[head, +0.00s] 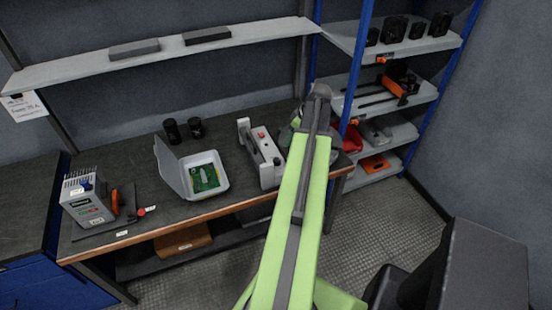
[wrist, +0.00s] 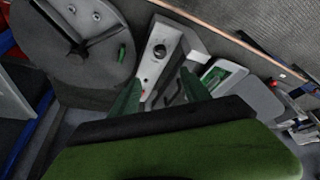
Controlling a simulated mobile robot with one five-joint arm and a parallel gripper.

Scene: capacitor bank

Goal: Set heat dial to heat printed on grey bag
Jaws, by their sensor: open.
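A white bench device (head: 262,155) with a red button stands on the bench, left of my arm in the head view. In the wrist view the device (wrist: 180,43) shows a round dark knob (wrist: 160,50), likely the heat dial; its setting is too small to read. My gripper (wrist: 161,78) is open and empty, its green fingers apart below the knob in the picture. I cannot tell if they touch the device. No grey bag is clearly identifiable; a grey open container (head: 219,186) holds a green circuit board (head: 204,178). No printed heat value is readable.
A grey round plate with dark spokes (wrist: 92,62) lies beside the device. A grey boxed unit (head: 88,198) with an orange part stands at the bench's left end. Two black cylinders (head: 172,131) stand at the back. Blue-framed shelves (head: 385,95) are at right.

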